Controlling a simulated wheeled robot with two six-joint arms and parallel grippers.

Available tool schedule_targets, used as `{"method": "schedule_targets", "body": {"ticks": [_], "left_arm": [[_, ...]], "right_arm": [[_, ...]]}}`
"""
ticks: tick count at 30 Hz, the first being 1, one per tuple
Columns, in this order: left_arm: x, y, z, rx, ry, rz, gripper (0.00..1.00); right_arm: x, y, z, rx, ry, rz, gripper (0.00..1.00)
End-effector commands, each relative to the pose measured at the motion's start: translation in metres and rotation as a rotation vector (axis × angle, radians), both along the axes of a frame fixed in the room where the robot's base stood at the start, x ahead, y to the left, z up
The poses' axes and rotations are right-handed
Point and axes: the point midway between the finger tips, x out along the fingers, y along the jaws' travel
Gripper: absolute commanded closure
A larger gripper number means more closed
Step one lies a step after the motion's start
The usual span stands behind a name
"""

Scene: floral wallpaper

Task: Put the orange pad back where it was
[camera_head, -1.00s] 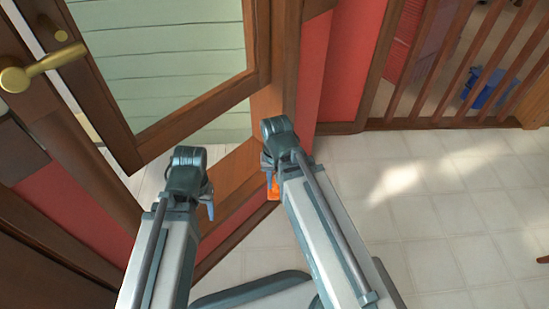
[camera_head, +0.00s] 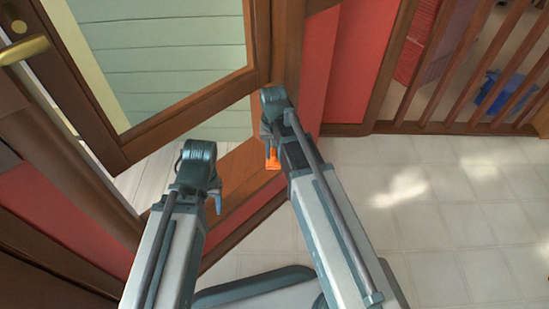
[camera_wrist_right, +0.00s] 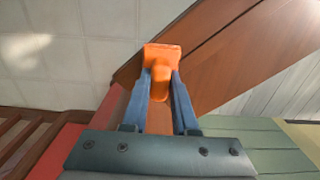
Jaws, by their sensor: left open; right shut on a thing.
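The orange pad (camera_wrist_right: 162,62) is held between the two blue fingers of my right gripper (camera_wrist_right: 161,95) in the right wrist view. In the head view the pad (camera_head: 272,163) shows as a small orange piece below the right gripper (camera_head: 268,140), above the wooden threshold of the doorway. The pad looks clear of the floor, but its exact height is hard to tell. My left gripper (camera_head: 216,200) is open and empty to the left of it, over the doorway; its fingers are mostly hidden by its own wrist.
A glazed wooden door (camera_head: 195,106) with a brass handle (camera_head: 24,50) stands open at the left. Red wall and a wooden frame (camera_head: 289,45) rise just beyond my right gripper. A wooden railing (camera_head: 455,70) with a blue object (camera_head: 495,92) behind it is at upper right. Tiled floor (camera_head: 440,190) is clear.

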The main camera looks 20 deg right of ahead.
Motion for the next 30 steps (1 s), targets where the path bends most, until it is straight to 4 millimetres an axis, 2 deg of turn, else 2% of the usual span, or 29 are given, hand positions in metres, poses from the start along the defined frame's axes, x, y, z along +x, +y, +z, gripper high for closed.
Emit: {"method": "schedule_targets", "body": {"ticks": [1, 5, 18, 19, 24, 30], "left_arm": [[0.0, 0.0, -0.012, 0.0, 0.0, 0.001, 0.41], [0.0, 0.0, -0.027, 0.0, -0.001, 0.005, 0.41], [0.0, 0.0, -0.03, 0.0, -0.002, 0.006, 0.41], [0.0, 0.0, -0.03, 0.0, -0.002, 0.006, 0.41], [0.0, 0.0, -0.029, 0.0, -0.001, 0.005, 0.41], [0.0, 0.0, -0.029, 0.0, -0.001, 0.005, 0.41]], "right_arm": [[0.0, 0.001, -0.012, 0.0, 0.0, 0.0, 1.0], [-0.001, 0.003, -0.027, 0.0, 0.0, 0.0, 1.0], [-0.001, 0.003, -0.03, 0.0, 0.0, -0.001, 1.0], [-0.001, 0.003, -0.03, 0.0, 0.0, -0.001, 0.72], [-0.001, 0.003, -0.029, 0.0, 0.0, -0.001, 0.43], [-0.001, 0.003, -0.029, 0.0, 0.0, -0.001, 0.43]]}}
